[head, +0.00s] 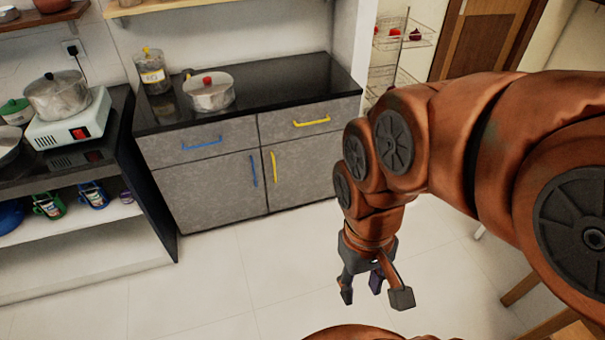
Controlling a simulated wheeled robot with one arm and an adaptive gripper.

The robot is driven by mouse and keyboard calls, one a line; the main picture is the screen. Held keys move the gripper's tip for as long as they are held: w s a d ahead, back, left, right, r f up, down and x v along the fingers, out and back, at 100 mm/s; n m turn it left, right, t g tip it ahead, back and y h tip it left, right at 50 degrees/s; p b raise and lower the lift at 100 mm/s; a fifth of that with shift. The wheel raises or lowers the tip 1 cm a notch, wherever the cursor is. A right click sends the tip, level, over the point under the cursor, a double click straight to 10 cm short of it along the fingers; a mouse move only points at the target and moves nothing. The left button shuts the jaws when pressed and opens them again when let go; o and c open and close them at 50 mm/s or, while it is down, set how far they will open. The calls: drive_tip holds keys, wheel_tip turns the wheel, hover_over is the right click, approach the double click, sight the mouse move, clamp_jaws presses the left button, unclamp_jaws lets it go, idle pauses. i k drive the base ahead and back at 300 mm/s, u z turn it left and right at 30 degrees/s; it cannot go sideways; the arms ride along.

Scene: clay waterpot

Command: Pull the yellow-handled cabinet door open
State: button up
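The grey cabinet's right door (307,166) is shut and carries a vertical yellow handle (274,167) near its left edge. A second yellow handle (311,122) lies horizontally on the drawer above it. My gripper (374,296) hangs over the white floor, to the right of and in front of the cabinet, pointing down. Its fingers are spread apart with nothing between them. It is clear of the yellow door handle. My arm covers the area just right of the cabinet.
The left door (209,192) has a blue handle (253,171), and the drawer above has another blue handle (201,143). A pot with a red knob (209,93) and a jar (153,72) stand on the black countertop (290,88). The floor (215,275) before the cabinet is clear.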

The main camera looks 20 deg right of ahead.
sight(297, 171)
drive_tip(key=k, duration=0.6)
drive_tip(key=u, duration=0.55)
drive_tip(key=i, duration=0.5)
drive_tip(key=u, duration=0.55)
drive_tip(key=i, duration=1.1)
drive_tip(key=z, duration=0.45)
